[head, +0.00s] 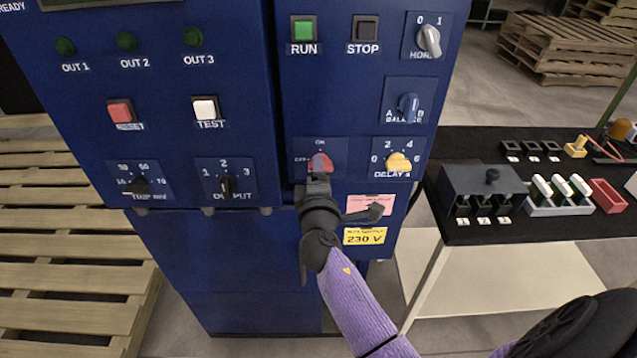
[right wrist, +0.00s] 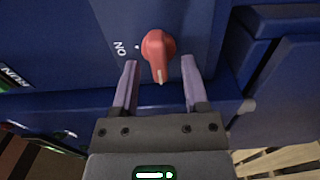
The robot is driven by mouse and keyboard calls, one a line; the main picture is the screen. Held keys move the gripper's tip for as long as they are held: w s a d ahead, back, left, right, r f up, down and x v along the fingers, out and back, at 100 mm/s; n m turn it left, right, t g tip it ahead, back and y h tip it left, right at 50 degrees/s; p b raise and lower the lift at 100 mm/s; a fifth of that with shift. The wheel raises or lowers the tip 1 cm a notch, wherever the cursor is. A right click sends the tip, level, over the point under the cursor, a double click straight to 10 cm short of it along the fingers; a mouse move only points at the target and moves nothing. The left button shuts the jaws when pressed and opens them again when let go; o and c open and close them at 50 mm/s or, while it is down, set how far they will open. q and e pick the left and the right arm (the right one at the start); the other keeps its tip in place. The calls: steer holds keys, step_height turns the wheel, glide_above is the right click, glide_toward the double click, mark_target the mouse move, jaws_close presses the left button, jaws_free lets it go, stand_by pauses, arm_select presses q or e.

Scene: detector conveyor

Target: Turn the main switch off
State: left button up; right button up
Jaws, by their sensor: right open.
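The main switch (head: 321,161) is a red rotary knob on the blue cabinet's lower right panel, with ON above it and OFF to its left in the head view. In the right wrist view the knob (right wrist: 157,47) has its pale-marked end pointing down, about a quarter turn from the ON label at its left. My right gripper (head: 318,178) is at the knob and partly hides it. In the right wrist view its two fingers (right wrist: 158,70) are open, one on each side of the knob's pointer end, with gaps visible. My left gripper is not in view.
A yellow DELAY knob (head: 398,162) sits right of the switch, and a blue knob (head: 408,104) is above that. A black table (head: 560,229) with parts stands at right. Wooden pallets (head: 75,260) lie at left.

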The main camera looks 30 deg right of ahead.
steer(key=v, duration=0.9)
